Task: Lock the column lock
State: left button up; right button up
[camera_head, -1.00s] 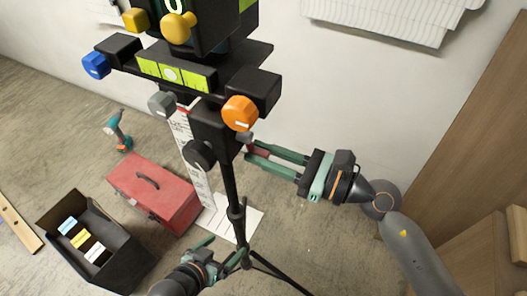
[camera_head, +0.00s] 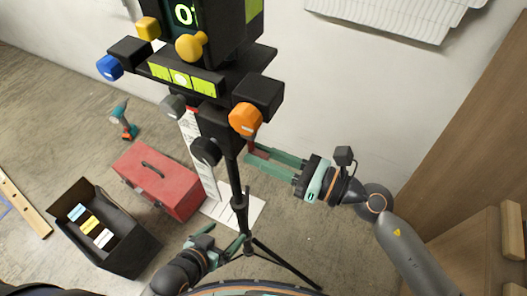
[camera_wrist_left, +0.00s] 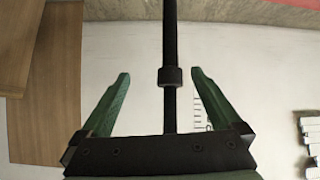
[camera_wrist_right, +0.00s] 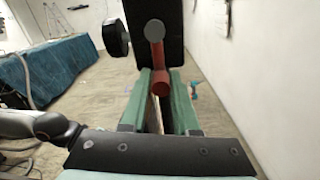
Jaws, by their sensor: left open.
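A black instrument on a thin black stand column (camera_head: 237,190) stands in the centre of the head view. A red handle (camera_head: 258,151) sticks out at its lower right; it also shows in the right wrist view (camera_wrist_right: 160,77). My right gripper (camera_head: 262,157) has its green fingers on either side of the red handle, close against it. My left gripper (camera_head: 226,240) is open low by the column. In the left wrist view, the column and its collar (camera_wrist_left: 170,76) appear between the spread fingers, with gaps on both sides.
The instrument carries an orange knob (camera_head: 246,119), a blue knob (camera_head: 110,68), yellow knobs and a black knob (camera_head: 206,151). A red toolbox (camera_head: 158,182), a black bin (camera_head: 100,235) and a drill (camera_head: 124,121) are on the floor at left. Wooden furniture (camera_head: 480,170) stands at right.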

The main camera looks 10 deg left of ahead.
pick_arm(q)
jog(key=shift+s, duration=0.1)
pick_arm(e)
jog(key=o, duration=0.3)
jog(key=shift+o, duration=0.2)
pick_arm(q)
jog(key=f+b, duration=0.1)
jog(key=b, duration=0.2)
jog(key=shift+d+f, duration=0.25)
jog(key=shift+f, duration=0.15)
pick_arm(e)
jog(key=v, duration=1.2)
jog(key=shift+d, duration=0.25)
